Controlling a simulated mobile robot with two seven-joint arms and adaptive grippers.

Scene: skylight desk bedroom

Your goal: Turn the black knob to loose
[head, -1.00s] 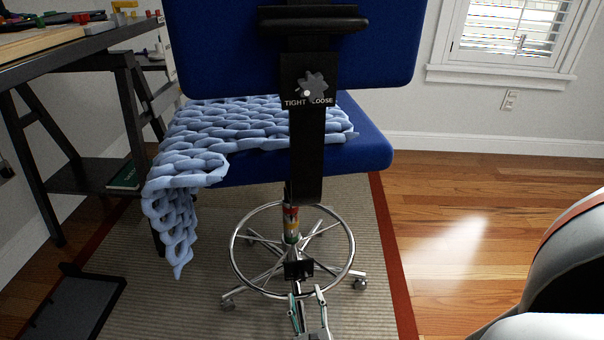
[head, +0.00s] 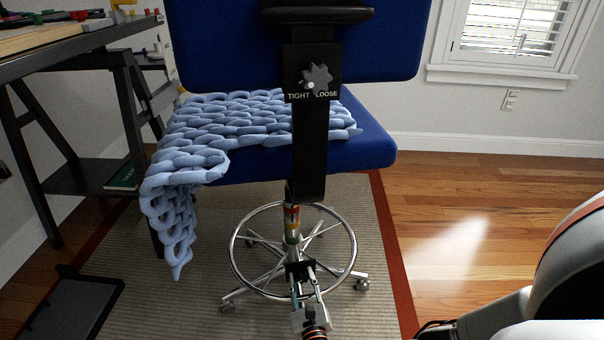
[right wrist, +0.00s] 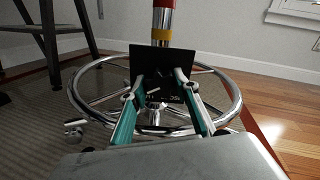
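A small black plate (head: 299,271) sits low in front of the chair's column. In the right wrist view this plate (right wrist: 150,60) faces me with partly hidden pale lettering along its bottom. A dark shape on it, possibly the black knob (right wrist: 158,80), is hard to make out against the plate. My right gripper (head: 305,274) is in front of the plate. In the right wrist view its two fingers (right wrist: 160,82) are apart, one on each side of the dark shape; contact cannot be told. A grey knob (head: 317,77) shows higher, above TIGHT and LOOSE labels. My left gripper is not in view.
The blue chair (head: 345,155) carries a chunky light-blue knitted blanket (head: 230,120). A chrome foot ring (head: 236,255) surrounds the lower column near my right gripper. A dark desk (head: 55,50) stands at left. Wood floor (head: 450,220) is open at right.

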